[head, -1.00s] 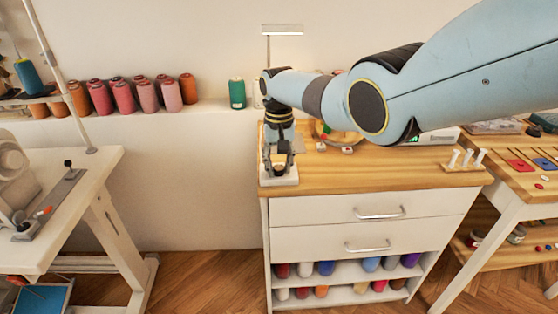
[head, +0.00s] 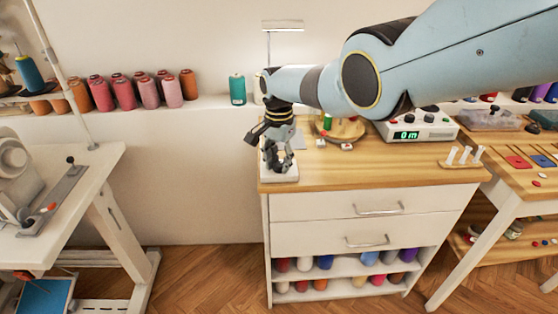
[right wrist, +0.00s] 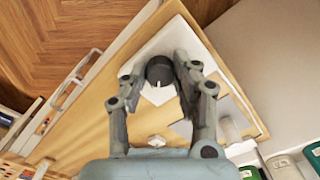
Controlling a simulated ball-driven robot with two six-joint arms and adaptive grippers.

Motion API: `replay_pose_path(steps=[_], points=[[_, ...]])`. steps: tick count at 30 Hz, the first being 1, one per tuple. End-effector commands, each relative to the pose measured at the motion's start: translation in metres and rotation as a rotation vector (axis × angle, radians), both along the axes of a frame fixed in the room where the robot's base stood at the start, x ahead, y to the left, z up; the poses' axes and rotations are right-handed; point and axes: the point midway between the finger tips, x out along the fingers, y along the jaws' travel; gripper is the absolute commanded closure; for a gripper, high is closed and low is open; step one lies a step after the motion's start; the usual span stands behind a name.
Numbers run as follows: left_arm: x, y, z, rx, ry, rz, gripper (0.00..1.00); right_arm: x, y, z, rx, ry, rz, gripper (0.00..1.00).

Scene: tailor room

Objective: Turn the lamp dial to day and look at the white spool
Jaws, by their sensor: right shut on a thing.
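The lamp's white base (head: 284,176) stands at the left front corner of the wooden cabinet top, with its flat head (head: 283,24) above on a thin pole. My right gripper (head: 279,164) points down over the base. In the right wrist view my right gripper (right wrist: 165,70) has its fingers on both sides of the dark round dial (right wrist: 160,70), shut on it. A pale pointer mark shows on the dial; its labels cannot be read. The white spool (head: 258,90) stands on the wall ledge, partly hidden by my right arm. My left gripper is not in view.
A green spool (head: 237,90) is left of the white one, with several pink and orange spools further left. A round wooden tray (head: 345,131) and a device with a green display (head: 415,131) stand further right on the cabinet.

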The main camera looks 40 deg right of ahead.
Motion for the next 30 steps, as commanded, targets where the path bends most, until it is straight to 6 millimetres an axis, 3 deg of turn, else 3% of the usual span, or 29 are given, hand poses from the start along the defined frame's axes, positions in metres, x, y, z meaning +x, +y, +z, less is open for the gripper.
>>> replay_pose_path(steps=[20,21,25,30], points=[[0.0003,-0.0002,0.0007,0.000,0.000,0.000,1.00,0.0018,-0.0003,0.0016,-0.001,-0.004,-0.056,1.00],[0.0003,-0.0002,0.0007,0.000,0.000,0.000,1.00,0.0018,-0.0003,0.0016,-0.001,-0.004,-0.055,0.66],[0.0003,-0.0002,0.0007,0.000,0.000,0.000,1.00,0.0013,-0.0003,0.0012,0.000,-0.003,-0.055,0.49],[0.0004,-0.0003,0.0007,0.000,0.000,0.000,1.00,0.0007,-0.0003,0.0007,0.000,-0.002,-0.055,0.49]])
